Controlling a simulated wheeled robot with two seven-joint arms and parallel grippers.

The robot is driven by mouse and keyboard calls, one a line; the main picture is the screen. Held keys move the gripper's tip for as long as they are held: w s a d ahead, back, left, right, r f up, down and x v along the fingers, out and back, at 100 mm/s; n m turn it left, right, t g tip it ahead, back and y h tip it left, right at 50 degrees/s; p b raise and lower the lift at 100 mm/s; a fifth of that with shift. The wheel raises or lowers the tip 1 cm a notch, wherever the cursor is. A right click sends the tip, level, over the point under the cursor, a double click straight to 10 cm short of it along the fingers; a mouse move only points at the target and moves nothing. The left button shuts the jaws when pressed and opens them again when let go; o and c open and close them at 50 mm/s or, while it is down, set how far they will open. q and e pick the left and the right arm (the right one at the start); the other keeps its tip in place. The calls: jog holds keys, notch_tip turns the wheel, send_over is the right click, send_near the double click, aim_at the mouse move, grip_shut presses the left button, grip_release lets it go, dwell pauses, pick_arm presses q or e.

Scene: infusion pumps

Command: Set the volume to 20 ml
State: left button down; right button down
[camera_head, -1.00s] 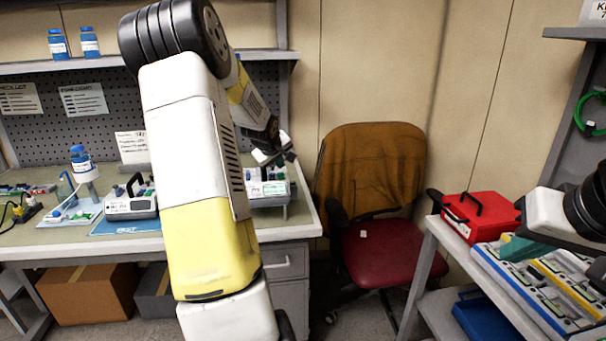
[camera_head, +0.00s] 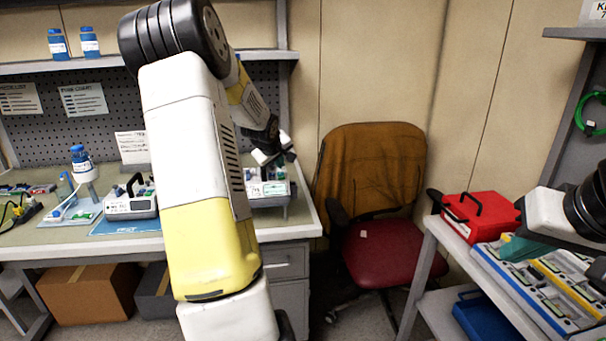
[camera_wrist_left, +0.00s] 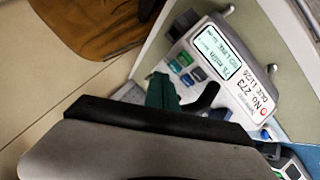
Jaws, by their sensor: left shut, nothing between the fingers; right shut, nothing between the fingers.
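A white infusion pump (camera_head: 268,190) stands at the right end of the workbench. In the left wrist view, a white pump (camera_wrist_left: 255,84) shows a lit screen (camera_wrist_left: 219,52), a row of green, blue and grey buttons (camera_wrist_left: 182,68) and a "No. 273" label. The screen's small text is too blurred to read surely. My left gripper (camera_head: 287,156) is shut and empty, above the right-hand pump. Its fingertips (camera_wrist_left: 186,100) show close to the buttons; I cannot tell whether they touch. My right gripper (camera_head: 517,248) is shut and empty, partly in view at the far right.
A second pump (camera_head: 130,206) sits on a blue mat at the bench's middle, near a bottle on a stand (camera_head: 82,165). A red chair (camera_head: 385,250) with a brown cover is right of the bench. A red case (camera_head: 480,216) stands on the right-hand cart.

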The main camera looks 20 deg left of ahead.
pick_arm(q)
jog(key=shift+f, duration=0.1)
dwell(0.7)
jog(key=shift+f, duration=0.3)
jog(key=shift+f, duration=0.5)
dwell(0.8)
jog(key=shift+r, duration=0.9)
jog(key=shift+r, duration=2.5)
jog(key=shift+r, duration=0.15)
dwell(0.5)
jog(key=shift+r, duration=1.75)
